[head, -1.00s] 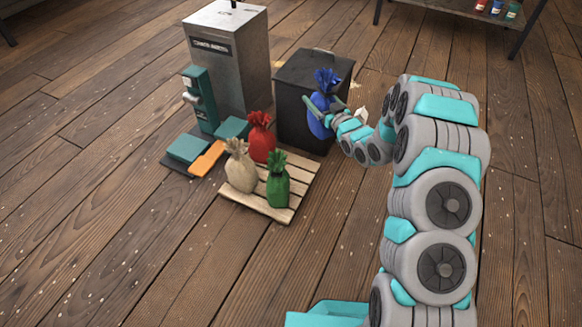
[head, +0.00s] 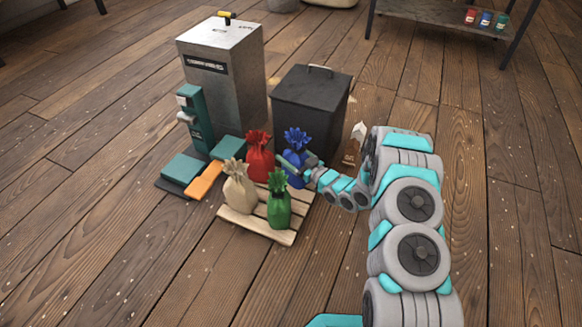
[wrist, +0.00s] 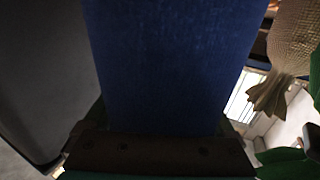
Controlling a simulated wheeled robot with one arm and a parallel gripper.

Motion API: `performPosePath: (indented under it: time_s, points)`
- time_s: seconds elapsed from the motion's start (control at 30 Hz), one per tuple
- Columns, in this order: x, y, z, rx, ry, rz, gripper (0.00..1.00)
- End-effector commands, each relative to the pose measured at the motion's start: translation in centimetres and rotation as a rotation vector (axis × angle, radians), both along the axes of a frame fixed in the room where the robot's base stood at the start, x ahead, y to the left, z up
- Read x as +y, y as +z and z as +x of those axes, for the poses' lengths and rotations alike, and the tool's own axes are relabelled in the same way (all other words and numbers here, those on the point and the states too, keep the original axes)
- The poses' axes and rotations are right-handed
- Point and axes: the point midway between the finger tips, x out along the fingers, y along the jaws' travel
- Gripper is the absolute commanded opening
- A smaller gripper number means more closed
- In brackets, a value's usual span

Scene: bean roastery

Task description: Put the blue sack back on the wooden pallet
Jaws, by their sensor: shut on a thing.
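The blue sack (head: 296,166) is upright in the head view, at the back right corner of the wooden pallet (head: 240,222). My gripper (head: 297,164) is shut on it from the right side. In the wrist view the blue sack (wrist: 170,65) fills the middle of the picture, close to the camera. I cannot tell whether the sack's bottom touches the pallet slats. A red sack (head: 259,160), a beige sack (head: 239,190) and a green sack (head: 278,205) stand on the pallet. The beige sack (wrist: 295,45) also shows in the wrist view.
A black bin (head: 305,110) stands just behind the blue sack. A grey metal cabinet (head: 235,80) and a teal scale-like machine (head: 195,125) are at the back left. A small pale bag (head: 354,145) stands behind my arm. Front and left floor is clear.

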Motion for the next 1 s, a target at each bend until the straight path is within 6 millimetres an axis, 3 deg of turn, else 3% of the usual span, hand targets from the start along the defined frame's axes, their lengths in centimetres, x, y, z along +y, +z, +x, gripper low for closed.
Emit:
performPosePath:
  time_s: [0.27, 0.53, 1.0]
  points:
    - [0.1, -1.7, 0.0, -0.003, 0.001, 0.002, 0.00]
    - [0.0, -4.7, 0.1, -0.004, -0.001, 0.001, 0.00]
    - [0.0, -5.3, 0.1, -0.004, -0.001, 0.001, 0.00]
